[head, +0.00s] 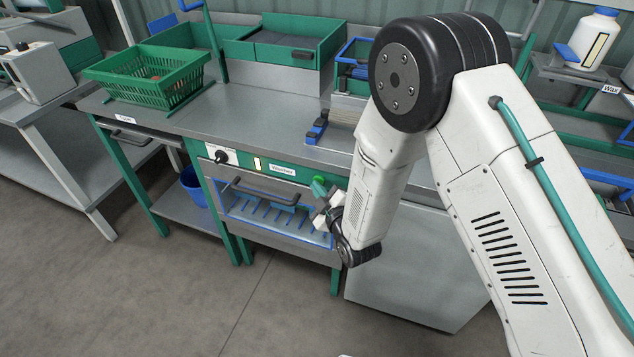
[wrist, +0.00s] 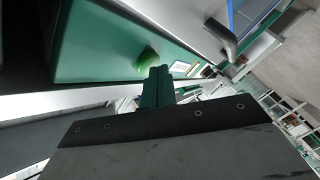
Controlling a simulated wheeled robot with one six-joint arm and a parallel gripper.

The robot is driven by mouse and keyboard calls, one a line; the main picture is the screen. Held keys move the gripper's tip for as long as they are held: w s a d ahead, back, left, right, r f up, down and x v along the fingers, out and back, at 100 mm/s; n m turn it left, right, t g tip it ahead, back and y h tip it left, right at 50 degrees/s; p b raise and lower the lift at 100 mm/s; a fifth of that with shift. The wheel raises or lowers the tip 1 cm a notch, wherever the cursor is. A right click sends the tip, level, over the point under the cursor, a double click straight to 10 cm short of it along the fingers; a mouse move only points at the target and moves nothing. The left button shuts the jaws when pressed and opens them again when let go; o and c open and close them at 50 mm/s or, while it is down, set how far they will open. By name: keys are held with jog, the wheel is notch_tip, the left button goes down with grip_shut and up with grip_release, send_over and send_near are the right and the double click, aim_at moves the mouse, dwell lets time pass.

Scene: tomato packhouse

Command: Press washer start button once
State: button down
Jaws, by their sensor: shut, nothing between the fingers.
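The washer has a green front panel (head: 240,160) with a white label (head: 283,170), a black knob on a white dial (head: 222,157) and a small pale strip. The round bright green start button (wrist: 146,60) is on the panel in the wrist view. My gripper (wrist: 159,72) is shut and empty, its green fingers pointing at the panel. The tips are close beside the button; whether they touch it I cannot tell. In the head view, my gripper (head: 318,189) is at the panel's right end and mostly hides the button.
A green crate (head: 150,75) stands on the counter at left. A blue bucket (head: 193,186) is under the bench. The floor in front is clear.

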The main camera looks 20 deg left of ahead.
dwell(0.4)
jog(key=shift+s, duration=0.85)
jog(key=s, duration=0.5)
jog(key=shift+a, duration=0.25)
dwell(0.5)
